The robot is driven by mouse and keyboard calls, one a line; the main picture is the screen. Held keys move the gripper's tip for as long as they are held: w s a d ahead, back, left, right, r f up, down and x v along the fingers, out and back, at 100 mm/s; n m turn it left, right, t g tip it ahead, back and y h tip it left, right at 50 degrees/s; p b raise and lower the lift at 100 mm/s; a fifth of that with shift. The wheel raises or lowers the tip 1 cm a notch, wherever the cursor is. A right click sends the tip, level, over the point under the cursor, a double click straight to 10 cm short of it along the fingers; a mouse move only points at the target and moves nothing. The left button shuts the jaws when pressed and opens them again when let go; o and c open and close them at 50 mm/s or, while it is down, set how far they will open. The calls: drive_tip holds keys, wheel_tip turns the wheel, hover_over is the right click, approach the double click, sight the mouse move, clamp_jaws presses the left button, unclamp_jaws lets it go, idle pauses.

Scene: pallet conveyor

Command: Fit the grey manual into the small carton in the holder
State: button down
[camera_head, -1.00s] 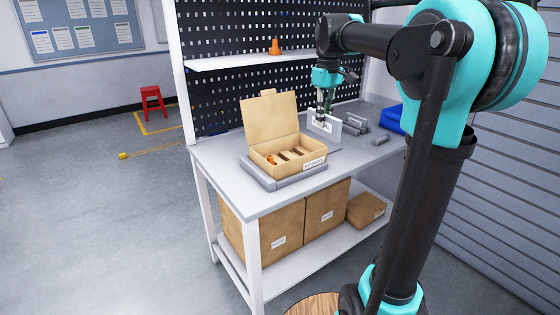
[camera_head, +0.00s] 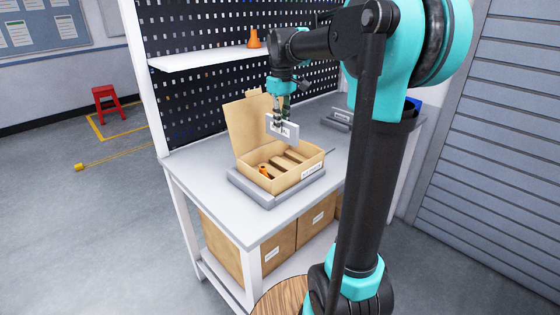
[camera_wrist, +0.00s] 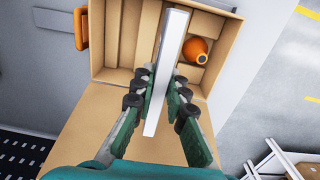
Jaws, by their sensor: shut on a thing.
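The grey manual (camera_head: 285,130) is a thin flat piece with a pale label, held upright in my gripper (camera_head: 281,122) above the open carton. In the wrist view the manual (camera_wrist: 166,75) appears edge-on between the fingers of my gripper (camera_wrist: 160,98). The small carton (camera_head: 300,186) is brown, with its lid standing open at the back, and sits in a grey holder (camera_head: 262,197) on the bench. The carton (camera_wrist: 105,75) also shows in the wrist view with cardboard dividers and an orange item (camera_wrist: 195,51) in one compartment. The part of the carton below the manual is hidden.
The bench top (camera_head: 215,180) is clear left of the holder. A grey rack (camera_head: 337,118) stands farther back on the right. An orange cone-like item (camera_head: 254,39) stands on the white shelf (camera_head: 205,57) above. Large cartons (camera_head: 283,246) fill the lower shelf.

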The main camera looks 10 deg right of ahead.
wheel_tip(320, 180, down, 14)
drive_tip(key=shift+r, duration=0.15)
idle(0.3)
drive_tip(key=shift+f, duration=0.2)
drive_tip(key=c, duration=1.5)
unclamp_jaws()
drive_tip(key=shift+c, duration=0.2)
wheel_tip(320, 180, up, 12)
drive_tip(key=shift+r, duration=0.25)
drive_tip(key=shift+s, duration=0.15)
